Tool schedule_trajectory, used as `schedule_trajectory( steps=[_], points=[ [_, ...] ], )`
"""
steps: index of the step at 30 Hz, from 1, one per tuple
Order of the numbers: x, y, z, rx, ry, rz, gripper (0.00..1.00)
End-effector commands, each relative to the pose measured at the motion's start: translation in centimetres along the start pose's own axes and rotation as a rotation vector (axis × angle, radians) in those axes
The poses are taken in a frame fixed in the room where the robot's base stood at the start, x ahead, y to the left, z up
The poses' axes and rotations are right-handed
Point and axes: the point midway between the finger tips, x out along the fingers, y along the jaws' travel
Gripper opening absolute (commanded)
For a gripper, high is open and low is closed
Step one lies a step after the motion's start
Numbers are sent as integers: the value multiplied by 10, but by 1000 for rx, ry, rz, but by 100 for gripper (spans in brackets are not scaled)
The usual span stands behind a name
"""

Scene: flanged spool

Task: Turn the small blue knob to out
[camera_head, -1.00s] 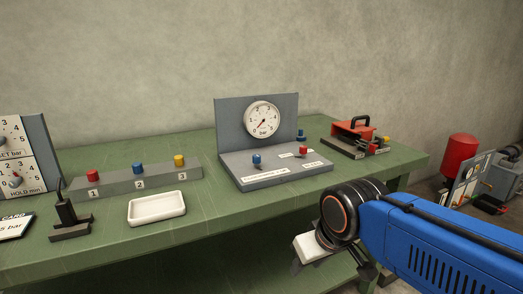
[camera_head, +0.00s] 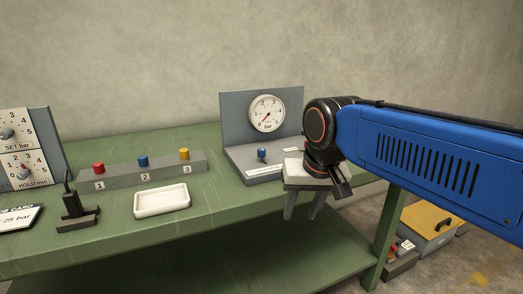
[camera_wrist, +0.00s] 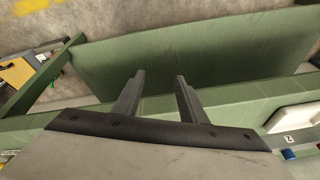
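The small blue knob (camera_head: 262,153) stands on the grey base plate of the gauge stand (camera_head: 240,158), below a round white dial (camera_head: 267,113) marked in bar. A white label lies in front of the knob; its text is too small to read. My gripper (camera_head: 303,218) hangs to the right of and nearer than the knob, at the bench's front edge, fingers pointing down. In the wrist view its two fingers (camera_wrist: 157,93) are apart with nothing between them. My arm hides the right part of the gauge stand, and the knob does not show clearly in the wrist view.
The green bench (camera_head: 130,225) carries a block with red, blue and yellow buttons (camera_head: 142,173), a white tray (camera_head: 162,200), a black stand (camera_head: 76,207) and a dial panel (camera_head: 22,150). A lower shelf (camera_head: 250,262) lies beneath. A yellow box (camera_head: 428,230) is at right.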

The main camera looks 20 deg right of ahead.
Motion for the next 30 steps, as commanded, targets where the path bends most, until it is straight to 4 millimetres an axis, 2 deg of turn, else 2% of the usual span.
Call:
schedule_trajectory(
  steps=[1,6,15,24,30],
  points=[
    [-12,-6,-18,48,-15,4,38],
    [-48,-23,-71,234,-66,28,38],
    [-99,-52,-161,559,-146,93,38],
    [-133,-79,-240,875,-206,185,38],
    [-143,-89,-271,1017,-225,235,38]
  ],
)
